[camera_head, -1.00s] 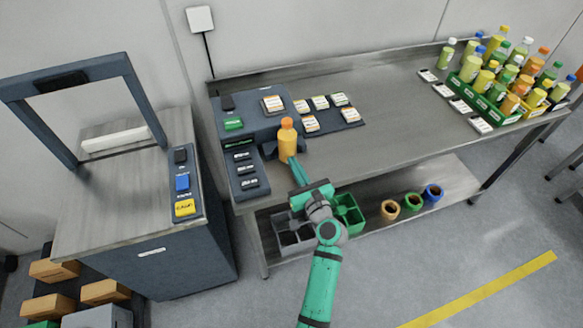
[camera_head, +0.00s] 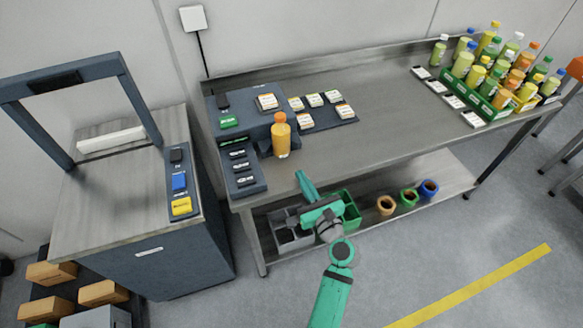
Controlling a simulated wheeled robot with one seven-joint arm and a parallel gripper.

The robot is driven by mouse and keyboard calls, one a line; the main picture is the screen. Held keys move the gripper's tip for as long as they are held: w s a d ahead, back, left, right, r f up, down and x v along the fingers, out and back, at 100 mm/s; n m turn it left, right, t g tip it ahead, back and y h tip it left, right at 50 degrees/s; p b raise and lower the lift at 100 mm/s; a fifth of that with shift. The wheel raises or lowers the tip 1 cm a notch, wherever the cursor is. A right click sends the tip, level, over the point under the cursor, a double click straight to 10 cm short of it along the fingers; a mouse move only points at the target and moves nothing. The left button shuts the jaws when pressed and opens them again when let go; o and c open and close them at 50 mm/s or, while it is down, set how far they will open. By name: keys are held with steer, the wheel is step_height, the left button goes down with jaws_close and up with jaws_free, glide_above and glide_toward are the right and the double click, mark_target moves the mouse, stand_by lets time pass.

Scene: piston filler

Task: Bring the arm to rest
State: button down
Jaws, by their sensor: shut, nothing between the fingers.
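My gripper (camera_head: 305,183) is at the front edge of the steel table (camera_head: 385,125), on the end of my green arm. Its green fingers are together, with nothing between them. An orange bottle with an orange cap (camera_head: 281,137) stands upright at the dark filler station (camera_head: 243,170), behind and to the left of my gripper. A clear gap shows between the fingers and the bottle.
A crate of bottles (camera_head: 493,100) stands at the table's right end, with several bottles around it. A grey cabinet with a frame (camera_head: 150,240) is at the left. Bins and coloured pots (camera_head: 409,197) sit on the lower shelf.

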steer(key=shift+a+v, duration=0.15)
steer(key=shift+v, duration=1.1)
steer(key=shift+a+v, duration=0.2)
steer(key=shift+v, duration=1.05)
steer(key=shift+s, duration=0.1)
steer(key=s+a+f+n+g+h, duration=0.1)
steer(key=s+f+n+h, duration=0.2)
steer(key=s+f+n, duration=0.5)
steer(key=s+a+f+n+g+h, duration=0.1)
steer(key=s+f+n+h, duration=0.3)
steer(key=s, duration=0.7)
steer(key=s+a+r+n, duration=0.2)
steer(key=s+r+n, duration=0.3)
steer(key=s+n, duration=0.3)
steer(key=s+a+r+n, duration=0.2)
steer(key=s+r+n, duration=0.3)
steer(key=s+n, duration=0.4)
steer(key=n, duration=0.2)
steer(key=shift+s+r+n+t, duration=0.3)
steer(key=shift+s+t, duration=0.05)
steer(key=shift+t, duration=0.05)
